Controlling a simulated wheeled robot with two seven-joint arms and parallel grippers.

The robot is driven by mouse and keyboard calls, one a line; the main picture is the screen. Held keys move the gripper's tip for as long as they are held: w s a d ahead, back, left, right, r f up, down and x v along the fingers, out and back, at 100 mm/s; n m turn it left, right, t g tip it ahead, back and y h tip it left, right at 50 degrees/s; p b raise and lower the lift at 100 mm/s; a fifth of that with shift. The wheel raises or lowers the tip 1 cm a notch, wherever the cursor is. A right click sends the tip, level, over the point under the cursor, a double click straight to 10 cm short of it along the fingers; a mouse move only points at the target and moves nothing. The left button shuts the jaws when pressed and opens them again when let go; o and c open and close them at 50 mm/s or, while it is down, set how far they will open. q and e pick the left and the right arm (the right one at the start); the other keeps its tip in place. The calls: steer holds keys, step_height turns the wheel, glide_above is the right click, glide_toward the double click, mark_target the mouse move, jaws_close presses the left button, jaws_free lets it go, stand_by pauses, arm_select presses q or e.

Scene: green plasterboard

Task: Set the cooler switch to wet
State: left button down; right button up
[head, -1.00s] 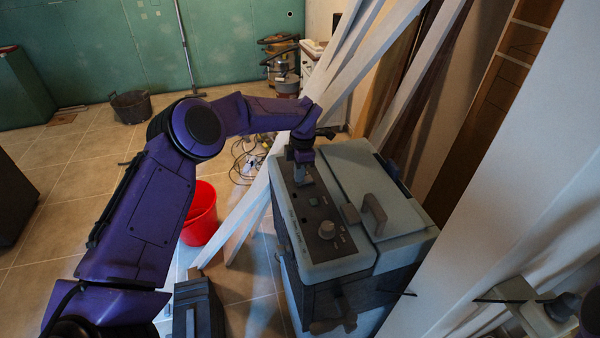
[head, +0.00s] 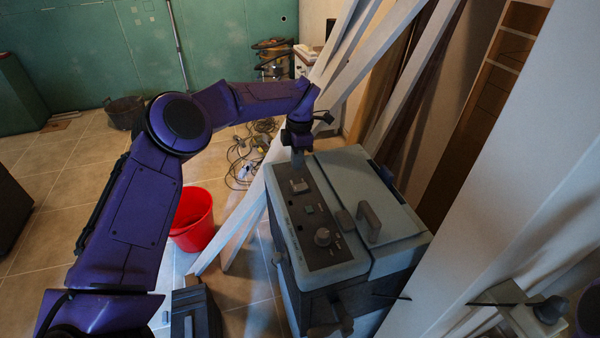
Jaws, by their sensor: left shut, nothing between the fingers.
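The cooler (head: 400,247) is a grey-blue box with a lid and a dark control panel (head: 305,222) along its left side. On the panel are a pale square switch (head: 299,186) at the far end, a small button (head: 309,209) in the middle and a round knob (head: 323,237) at the near end. My left gripper (head: 298,161) points down at the far end of the panel, just beyond the square switch. It is shut and empty. Whether it touches the panel or switch I cannot tell. The switch's setting is too small to read. My right gripper does not show.
White planks (head: 343,85) lean behind the cooler. A large white board (head: 500,190) stands close on its right. A red bucket (head: 193,220) sits on the tiled floor at left. Cables (head: 250,155) lie on the floor behind.

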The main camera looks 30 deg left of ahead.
arm_select(q)
step_height(320, 180, up, 6)
steer(key=b, duration=0.1)
steer(key=shift+s+a+r, duration=0.2)
steer(key=shift+s+a, duration=0.1)
steer(key=shift+f, duration=0.1)
